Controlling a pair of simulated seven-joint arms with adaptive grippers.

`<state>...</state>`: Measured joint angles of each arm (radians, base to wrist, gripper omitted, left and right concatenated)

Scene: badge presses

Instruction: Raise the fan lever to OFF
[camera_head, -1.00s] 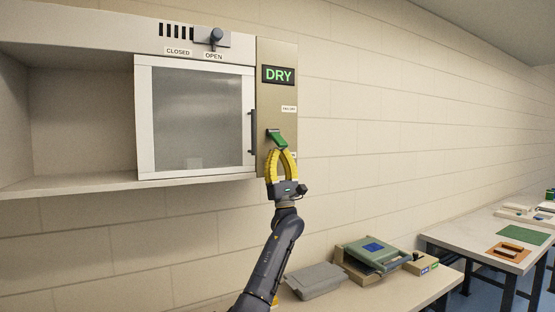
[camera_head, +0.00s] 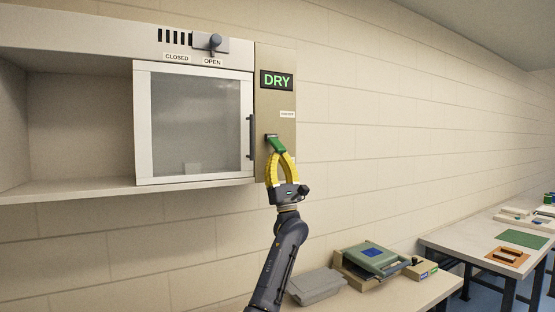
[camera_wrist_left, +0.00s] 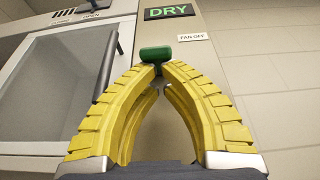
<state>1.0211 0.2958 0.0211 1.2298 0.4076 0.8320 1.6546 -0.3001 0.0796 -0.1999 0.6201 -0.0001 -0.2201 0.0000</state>
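The green fan lever (camera_head: 277,145) sits on the tan panel (camera_head: 286,97) to the right of the cabinet's window door. It slants down and outward from a dark mount. My left gripper (camera_head: 278,154) reaches up from below, its yellow fingers drawn together at the lever's lower end. In the left wrist view the lever's green end (camera_wrist_left: 155,54) shows just beyond the converging fingertips (camera_wrist_left: 156,70). The fingertips hide part of the lever. A white label (camera_wrist_left: 192,37) reading FAN OFF is above and right of the lever. My right gripper is not in view.
A lit DRY display (camera_head: 277,80) is above the lever. The door's dark vertical handle (camera_head: 251,137) stands close to the left of the fingers. A table with a grey-green press (camera_head: 372,258) and a grey box (camera_head: 316,286) is below. The wall to the right is clear.

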